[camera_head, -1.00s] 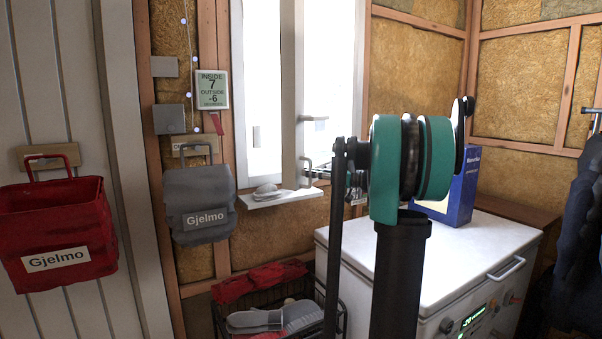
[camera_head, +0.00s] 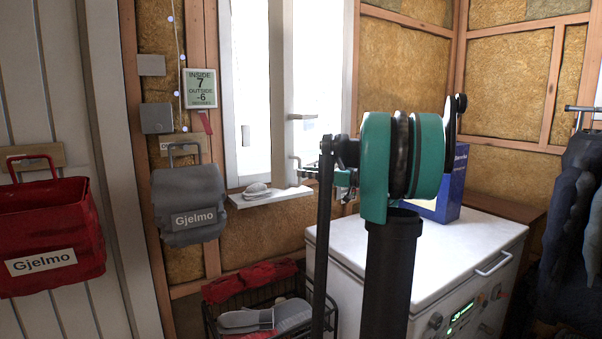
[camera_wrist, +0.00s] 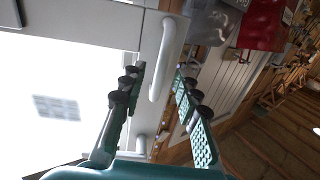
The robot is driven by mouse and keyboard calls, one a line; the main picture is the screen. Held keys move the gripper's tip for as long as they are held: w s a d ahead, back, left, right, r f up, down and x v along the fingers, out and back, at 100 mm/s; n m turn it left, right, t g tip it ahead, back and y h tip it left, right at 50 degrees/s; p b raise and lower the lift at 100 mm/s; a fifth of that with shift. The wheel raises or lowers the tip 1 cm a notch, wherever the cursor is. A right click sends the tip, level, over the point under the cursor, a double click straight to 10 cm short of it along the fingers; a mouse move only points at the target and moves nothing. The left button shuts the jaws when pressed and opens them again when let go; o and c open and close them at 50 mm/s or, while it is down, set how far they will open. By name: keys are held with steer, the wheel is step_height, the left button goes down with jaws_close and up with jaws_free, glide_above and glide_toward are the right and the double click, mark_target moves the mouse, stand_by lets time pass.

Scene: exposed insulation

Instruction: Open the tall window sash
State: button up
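The white window (camera_head: 282,90) is in the back wall of the head view. A tall pale sash upright (camera_head: 281,110) runs down to the small sill shelf. I cannot tell whether the sash is ajar. A pale bar handle (camera_head: 296,160) sits low beside this upright; the wrist view shows the handle (camera_wrist: 168,58) close up on the pale frame. My gripper (camera_wrist: 160,72) is open, with a finger on each side of the handle's near end. No firm contact shows. In the head view my arm partly hides the gripper (camera_head: 318,174) beside the handle.
The sill shelf (camera_head: 285,198) holds a small pale object (camera_head: 257,190). A white chest freezer (camera_head: 460,255) with a blue box (camera_head: 452,185) stands at right. A shoe basket (camera_head: 225,325) is below the window. Grey (camera_head: 190,195) and red (camera_head: 60,230) bags hang at left.

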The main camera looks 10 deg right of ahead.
steer(key=v, duration=0.8)
steer(key=shift+s+d, duration=0.25)
steer(key=shift+d, duration=0.1)
steer(key=s+a+f+m+g+h, duration=0.25)
steer(key=s+a+f, duration=0.25)
steer(key=a+f, duration=0.4)
steer(key=s+a+f+m+g+h, duration=0.25)
steer(key=s+a+f, duration=0.35)
steer(key=f, duration=0.5)
steer(key=s+d+f+m+g+h, duration=0.1)
steer(key=s+f+m+h, duration=0.4)
steer(key=s+f, duration=1.3)
steer(key=f+g+h, duration=0.1)
steer(key=h, duration=0.2)
steer(key=shift+h, duration=0.4)
